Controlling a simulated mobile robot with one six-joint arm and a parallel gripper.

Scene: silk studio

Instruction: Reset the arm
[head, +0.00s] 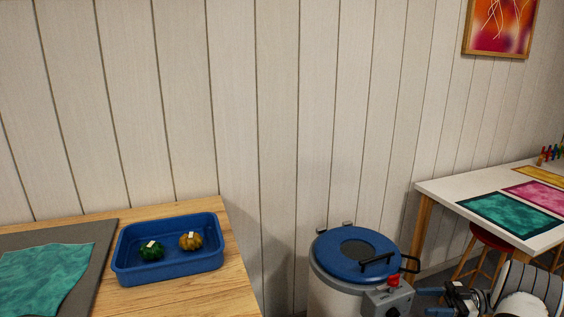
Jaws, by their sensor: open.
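My gripper (431,301) is at the bottom right of the head view, with its two dark and blue fingers apart and nothing between them. It is in front of and to the right of a round bin-like vessel with a blue lid (335,253). My white arm is partly cut off by the bottom edge of the picture.
A wooden table (190,298) at left bears a blue tray (120,262) with a green bundle (152,251) and a yellow one (190,241), and teal cloth (45,280) on a grey mat (103,240). A white table (440,187) with coloured cloths and a red stool (490,238) stand right.

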